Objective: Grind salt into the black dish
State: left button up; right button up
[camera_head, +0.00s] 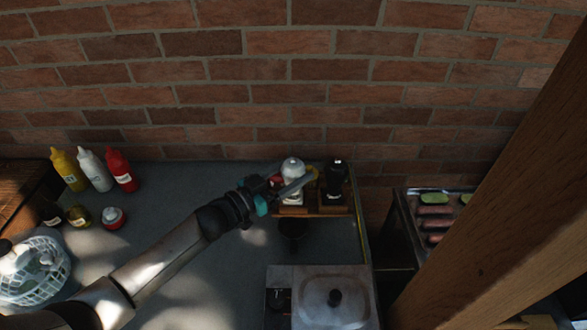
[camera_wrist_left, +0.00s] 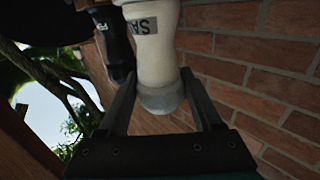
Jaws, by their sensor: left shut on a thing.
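The white salt grinder (camera_head: 292,166) stands upright at the wooden rack (camera_head: 318,211) by the brick wall. Its dark label starting "SA" shows in the left wrist view (camera_wrist_left: 158,50), where its rounded grey-white end lies between the two fingers. My left gripper (camera_head: 296,184) is shut on the salt grinder. I cannot tell whether the grinder is lifted off the rack. The black dish (camera_head: 291,228) is on the table just in front of the rack, in shadow. Its inside is too dark to make out. My right gripper is not in view.
A black pepper grinder (camera_head: 334,178) stands close to the right of the salt grinder. A metal lidded box (camera_head: 345,298) is in front of the dish. Sauce bottles (camera_head: 95,170), small jars and a white basket (camera_head: 38,282) are at left. A grill (camera_head: 433,210) is at right.

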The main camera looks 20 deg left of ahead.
pick_arm(q)
jog(key=m+g+h+b, duration=0.1)
jog(key=h, duration=0.1)
jog(key=m+g+h+b, duration=0.1)
jog(key=m+g, duration=0.1)
jog(key=shift+w+a+f+h+b, duration=0.1)
jog(key=shift+f+h+b, duration=0.05)
jog(key=shift+h+b, duration=0.2)
jog(key=shift+m+g+h+b, duration=0.95)
jog(key=shift+m+g+b, duration=0.2)
jog(key=shift+g, duration=0.35)
jog(key=shift+m+g+h+b, duration=0.45)
jog(key=shift+g+b, duration=0.25)
jog(key=shift+b, duration=0.1)
dwell(0.7)
jog(key=o, duration=1.4)
jog(key=b+v, duration=0.1)
jog(key=v, duration=0.6)
jog(key=b+v, duration=0.1)
jog(key=v, duration=0.7)
jog(key=shift+s+r+b, duration=0.25)
jog(key=shift+b, duration=0.1)
